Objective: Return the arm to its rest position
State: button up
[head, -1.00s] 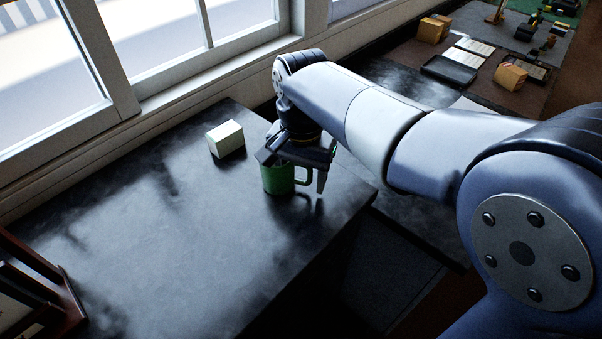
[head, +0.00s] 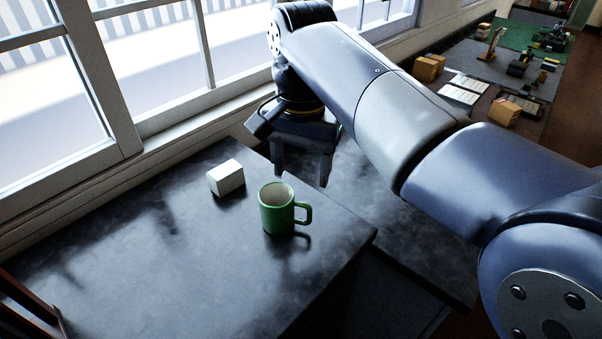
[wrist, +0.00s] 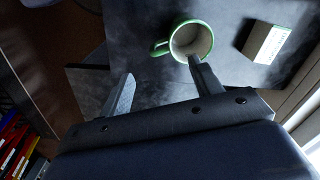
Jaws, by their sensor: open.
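My gripper (head: 301,179) is open and empty, raised above the dark counter, with its fingers pointing down. In the head view it shows behind and above the green mug (head: 275,212), apart from it. The mug stands upright on the counter, its handle to the right. In the wrist view the mug (wrist: 190,41) lies beyond the fingertips of my gripper (wrist: 160,77), and I look down into its pale, seemingly empty inside. My arm reaches in from the right of the head view.
A white block (head: 226,178) sits on the counter (head: 150,255), left of the mug. Windows (head: 165,50) line the back. Boxes (head: 505,112) and papers lie on a farther surface at the upper right. A dark red rack (head: 30,300) stands at the lower left.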

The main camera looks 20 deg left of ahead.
aim_at(301, 204)
notch_tip(301, 204, down, 12)
jog(key=shift+f, duration=0.25)
jog(key=shift+r, duration=2)
